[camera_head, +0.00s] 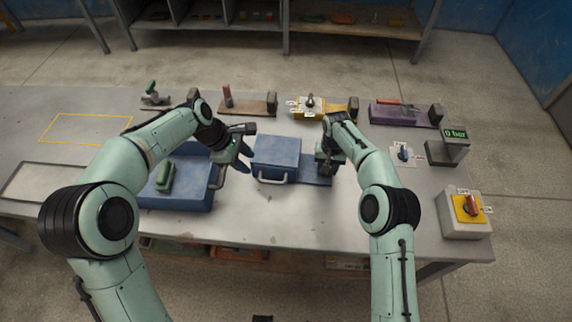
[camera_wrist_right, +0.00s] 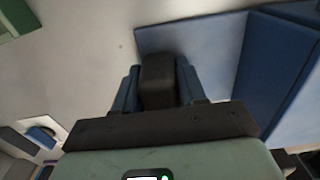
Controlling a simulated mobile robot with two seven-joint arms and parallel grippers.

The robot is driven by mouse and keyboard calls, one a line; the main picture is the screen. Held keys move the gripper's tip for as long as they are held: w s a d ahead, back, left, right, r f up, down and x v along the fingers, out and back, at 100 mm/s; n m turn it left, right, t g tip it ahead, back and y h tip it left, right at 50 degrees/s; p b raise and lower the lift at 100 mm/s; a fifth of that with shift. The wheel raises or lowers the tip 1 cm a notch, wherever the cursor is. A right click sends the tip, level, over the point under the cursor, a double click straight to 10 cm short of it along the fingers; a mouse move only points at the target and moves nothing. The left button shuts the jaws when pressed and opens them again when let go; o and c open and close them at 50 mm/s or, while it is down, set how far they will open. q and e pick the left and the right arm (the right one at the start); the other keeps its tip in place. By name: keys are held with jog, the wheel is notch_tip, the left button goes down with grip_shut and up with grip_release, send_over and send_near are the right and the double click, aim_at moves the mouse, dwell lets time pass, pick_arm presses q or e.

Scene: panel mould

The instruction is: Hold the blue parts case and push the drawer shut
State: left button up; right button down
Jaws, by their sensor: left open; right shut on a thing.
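The blue parts case (camera_head: 277,150) stands mid-table, with a light bar handle (camera_head: 272,181) across its front. A flat blue plate (camera_head: 316,172) extends from its right side. My right gripper (camera_head: 325,168) is over this plate. In the right wrist view its blue fingers are shut on a dark upright block (camera_wrist_right: 157,80) beside the blue plate (camera_wrist_right: 205,50). My left gripper (camera_head: 244,160) is open at the case's left side; I cannot tell whether it touches. No open gap of a drawer shows clearly at the case's front.
A blue tray (camera_head: 190,195) holding a green block (camera_head: 165,177) stands at the left, with a dark handle on its right side. Fixtures stand along the back, including a yellow one (camera_head: 325,108) and a purple one (camera_head: 398,114). A switch box (camera_head: 465,214) is at the right. The front-middle table is clear.

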jog(key=c, duration=0.6)
grip_release()
jog(key=shift+o, duration=0.2)
jog(key=shift+r, duration=0.1)
